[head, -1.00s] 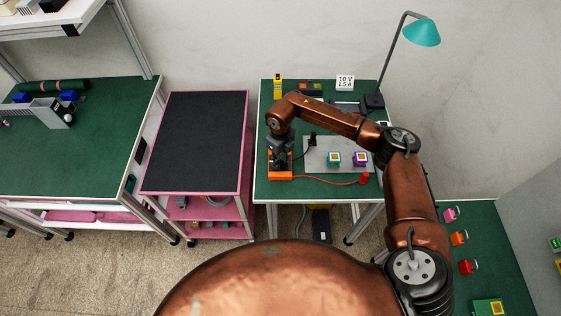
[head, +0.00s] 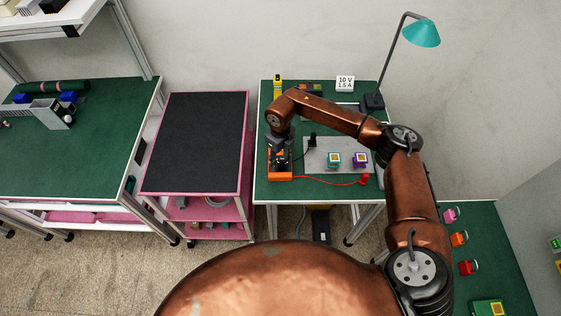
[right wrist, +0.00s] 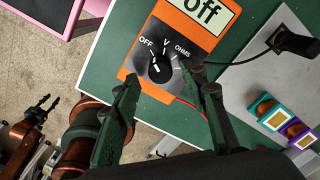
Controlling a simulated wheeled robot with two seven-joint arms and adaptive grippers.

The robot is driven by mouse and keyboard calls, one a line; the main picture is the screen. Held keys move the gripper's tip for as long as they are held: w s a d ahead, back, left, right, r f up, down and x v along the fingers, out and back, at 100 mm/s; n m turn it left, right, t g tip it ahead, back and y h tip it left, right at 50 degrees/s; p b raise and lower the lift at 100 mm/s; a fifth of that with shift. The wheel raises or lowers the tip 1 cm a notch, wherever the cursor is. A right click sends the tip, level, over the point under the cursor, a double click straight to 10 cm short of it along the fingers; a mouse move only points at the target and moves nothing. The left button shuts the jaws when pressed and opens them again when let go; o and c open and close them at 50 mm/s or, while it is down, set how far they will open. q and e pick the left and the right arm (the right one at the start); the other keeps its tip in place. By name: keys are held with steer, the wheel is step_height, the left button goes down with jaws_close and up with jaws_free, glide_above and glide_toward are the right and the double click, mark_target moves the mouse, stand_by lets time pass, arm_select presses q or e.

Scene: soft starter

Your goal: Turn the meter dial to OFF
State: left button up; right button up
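The orange meter (head: 280,177) stands at the left front of the green bench. In the right wrist view its face (right wrist: 205,42) shows a display reading "off", the labels OFF, V and OHMS, and a black dial (right wrist: 160,69). The dial's white mark seems to point up-left toward OFF. My right gripper (right wrist: 159,74) is open, with one green-black finger on each side of the dial. I cannot tell whether the fingers touch it. It also shows above the meter in the head view (head: 280,161). My left gripper (right wrist: 41,108) shows small and open, away from the meter.
A grey plate (head: 322,146) with a teal block (head: 334,160) and a purple block (head: 361,160) lies right of the meter. A teal lamp (head: 421,33) stands at the back right.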

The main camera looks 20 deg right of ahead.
mark_target(280, 163)
step_height(280, 163, up, 10)
steer(key=shift+r, duration=0.2)
stand_by(0.5)
